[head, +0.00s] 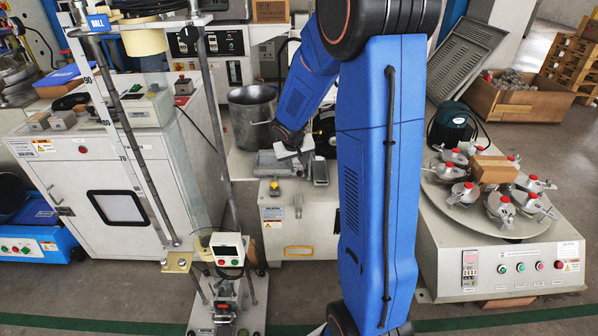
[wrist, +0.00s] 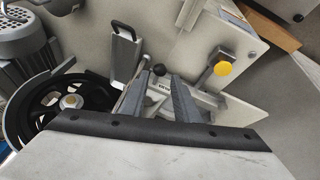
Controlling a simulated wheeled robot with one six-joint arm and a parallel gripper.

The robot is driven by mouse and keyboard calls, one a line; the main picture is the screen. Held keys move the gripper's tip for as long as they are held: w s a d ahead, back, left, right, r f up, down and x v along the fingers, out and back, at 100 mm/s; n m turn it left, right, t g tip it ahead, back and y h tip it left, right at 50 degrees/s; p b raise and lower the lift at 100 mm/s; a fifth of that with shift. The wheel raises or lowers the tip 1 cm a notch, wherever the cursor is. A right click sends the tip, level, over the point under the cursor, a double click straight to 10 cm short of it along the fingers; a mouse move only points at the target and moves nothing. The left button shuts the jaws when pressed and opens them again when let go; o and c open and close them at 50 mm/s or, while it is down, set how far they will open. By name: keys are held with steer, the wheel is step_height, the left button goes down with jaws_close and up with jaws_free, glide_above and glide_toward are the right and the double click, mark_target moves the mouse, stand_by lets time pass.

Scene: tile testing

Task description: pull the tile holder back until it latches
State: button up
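My gripper (wrist: 158,96) shows in the wrist view as two dark grey fingers spread apart. Between and just beyond them is a pale metal part with small lettering and a black ball knob (wrist: 158,70); it appears to be the tile holder, but I cannot tell for sure. I see no clear grip on it. A pale slab with a dark bolted bar fills the bottom of the wrist view and hides what is below. In the head view my gripper (head: 290,146) is low over the small central machine (head: 300,222), partly behind my blue arm, so the holder is largely hidden there.
A tall drop stand (head: 225,260) is on the left. A round multi-clamp turntable (head: 470,215) is on the right.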

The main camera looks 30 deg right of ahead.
mark_target(299, 172)
steer(key=shift+x, duration=2.35)
jaws_close()
